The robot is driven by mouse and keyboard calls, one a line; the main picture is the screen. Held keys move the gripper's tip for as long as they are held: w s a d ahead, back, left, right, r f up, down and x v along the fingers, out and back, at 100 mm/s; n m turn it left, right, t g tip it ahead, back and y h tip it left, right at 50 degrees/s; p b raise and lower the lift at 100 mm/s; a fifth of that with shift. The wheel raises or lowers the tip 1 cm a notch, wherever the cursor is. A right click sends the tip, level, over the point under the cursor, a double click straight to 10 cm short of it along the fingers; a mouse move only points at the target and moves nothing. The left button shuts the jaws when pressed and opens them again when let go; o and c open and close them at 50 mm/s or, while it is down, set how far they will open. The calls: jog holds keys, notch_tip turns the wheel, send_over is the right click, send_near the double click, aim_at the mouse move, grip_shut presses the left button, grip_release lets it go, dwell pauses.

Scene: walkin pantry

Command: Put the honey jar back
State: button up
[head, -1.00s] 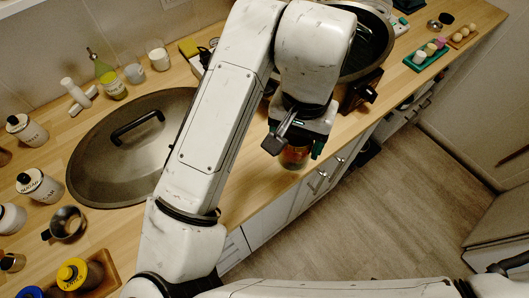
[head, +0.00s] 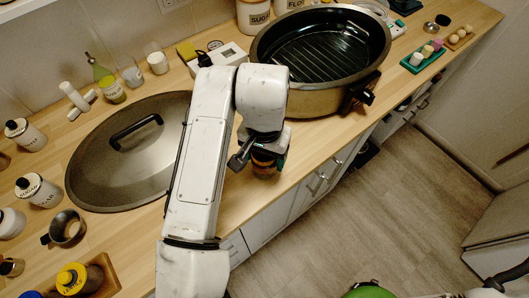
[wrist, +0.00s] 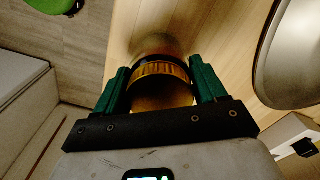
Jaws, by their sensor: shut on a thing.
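The honey jar (head: 264,166) is a small amber jar, mostly covered by my gripper (head: 269,151) in the head view. In the wrist view, my gripper (wrist: 158,70) has its two green fingers on either side of the jar (wrist: 162,75), shut on it. A ribbed golden band and a dark band show between the fingers. The jar is over the front part of the wooden counter (head: 238,195), right of the large lid. I cannot tell whether its base touches the counter.
A large roasting pan (head: 350,90) stands behind and to the right. Its big lid (head: 125,175) lies to the left. At lower left are a steel cup (head: 68,228) and a wooden tray (head: 108,275) with a yellow-capped jar (head: 72,279). Labelled canisters (head: 38,190) line the left side.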

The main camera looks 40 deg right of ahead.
jog(key=shift+f, duration=0.15)
jog(key=o, duration=1.6)
jog(key=shift+c, duration=0.2)
notch_tip(320, 180, up, 12)
jog(key=shift+r, duration=0.2)
